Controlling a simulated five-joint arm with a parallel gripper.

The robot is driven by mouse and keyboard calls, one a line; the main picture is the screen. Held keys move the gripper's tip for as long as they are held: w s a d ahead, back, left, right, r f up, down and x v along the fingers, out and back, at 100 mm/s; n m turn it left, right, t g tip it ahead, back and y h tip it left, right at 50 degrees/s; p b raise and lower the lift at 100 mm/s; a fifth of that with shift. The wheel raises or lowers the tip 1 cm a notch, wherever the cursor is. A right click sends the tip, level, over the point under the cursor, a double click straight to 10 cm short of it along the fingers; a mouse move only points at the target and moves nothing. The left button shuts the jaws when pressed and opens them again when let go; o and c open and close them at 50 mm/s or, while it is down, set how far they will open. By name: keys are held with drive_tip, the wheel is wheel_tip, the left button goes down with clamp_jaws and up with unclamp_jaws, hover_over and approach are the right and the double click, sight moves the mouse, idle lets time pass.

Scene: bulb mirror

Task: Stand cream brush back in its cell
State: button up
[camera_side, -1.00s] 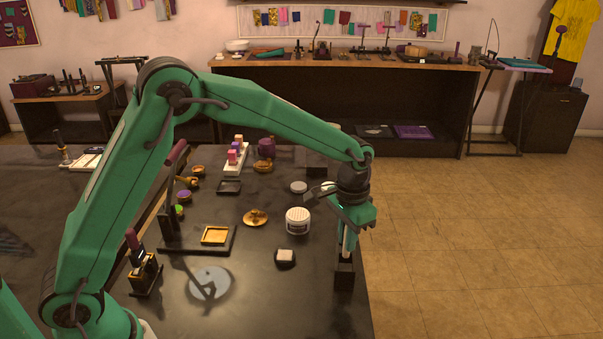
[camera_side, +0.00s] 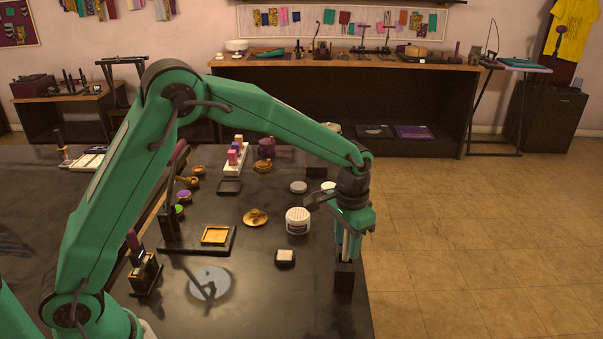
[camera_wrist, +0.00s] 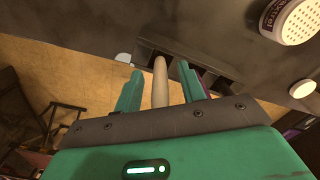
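The cream brush (camera_wrist: 160,84) shows as a pale rounded stick between my two green fingers in the wrist view. In the side view its pale length (camera_side: 346,243) stands roughly upright below my gripper. My gripper (camera_wrist: 161,72) has a visible gap on each side of the brush, so it looks open around it. The dark holder (camera_side: 344,276) stands at the table's right edge, directly under the gripper. In the wrist view its dark cells (camera_wrist: 216,80) lie beyond the fingertips. The brush's lower end appears to be in the holder; its depth is hidden.
A white perforated-lid jar (camera_side: 298,221) stands left of the gripper. A gold dish (camera_side: 256,217) and a black stand with a gold tray (camera_side: 215,235) lie farther left. The table drops off just right of the holder.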

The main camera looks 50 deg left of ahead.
drive_tip(key=shift+r, duration=3.95)
